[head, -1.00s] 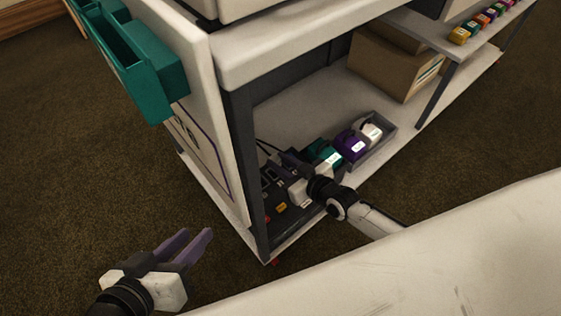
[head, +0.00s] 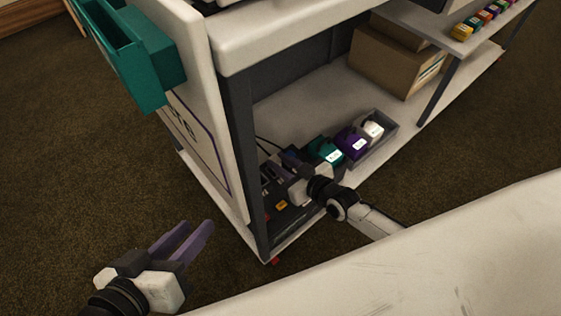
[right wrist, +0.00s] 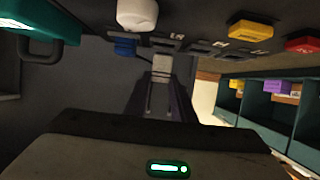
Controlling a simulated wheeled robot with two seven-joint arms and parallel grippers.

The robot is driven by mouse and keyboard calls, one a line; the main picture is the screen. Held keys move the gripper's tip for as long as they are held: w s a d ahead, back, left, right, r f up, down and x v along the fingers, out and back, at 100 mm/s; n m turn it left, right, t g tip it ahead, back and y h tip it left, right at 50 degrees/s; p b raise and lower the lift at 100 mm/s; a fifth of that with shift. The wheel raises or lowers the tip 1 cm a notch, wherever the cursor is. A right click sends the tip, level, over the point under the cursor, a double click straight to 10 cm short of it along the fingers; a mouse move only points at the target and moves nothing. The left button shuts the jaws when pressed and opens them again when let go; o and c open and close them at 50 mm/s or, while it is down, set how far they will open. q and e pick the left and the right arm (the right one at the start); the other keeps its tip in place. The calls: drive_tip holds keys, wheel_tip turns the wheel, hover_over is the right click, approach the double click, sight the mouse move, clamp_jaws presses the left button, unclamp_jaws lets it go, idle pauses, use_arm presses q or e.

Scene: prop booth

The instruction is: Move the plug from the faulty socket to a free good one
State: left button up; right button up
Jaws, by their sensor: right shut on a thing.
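A dark socket unit (head: 290,214) sits on the cart's lower shelf, mostly hidden behind my right gripper (head: 288,162). In the right wrist view my right gripper (right wrist: 163,92) is shut on a pale grey plug (right wrist: 162,68), close to the row of dark sockets (right wrist: 198,47). I cannot tell whether the plug is seated or clear of a socket. A white plug (right wrist: 137,14) and a blue piece (right wrist: 123,47) are beside it. My left gripper (head: 184,242) is open and empty over the carpet, outside the cart.
A yellow block (right wrist: 250,27) and a red block (right wrist: 302,43) are on the unit. A grey tray (head: 388,137) with teal, purple and white pieces stands beside it. A cart post (head: 242,150) stands left of the unit; a cardboard box (head: 385,65) is behind.

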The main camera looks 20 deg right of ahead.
use_arm(q)
drive_tip(key=shift+f, duration=0.1)
use_arm(e)
drive_tip(key=shift+f, duration=0.25)
drive_tip(key=shift+f, duration=0.25)
use_arm(q)
drive_tip(key=shift+d+r, duration=0.1)
drive_tip(key=shift+r, duration=0.15)
use_arm(e)
drive_tip(key=shift+f, duration=0.9)
drive_tip(key=shift+f, duration=0.15)
drive_tip(key=o, duration=1.1)
drive_tip(key=shift+o, duration=0.2)
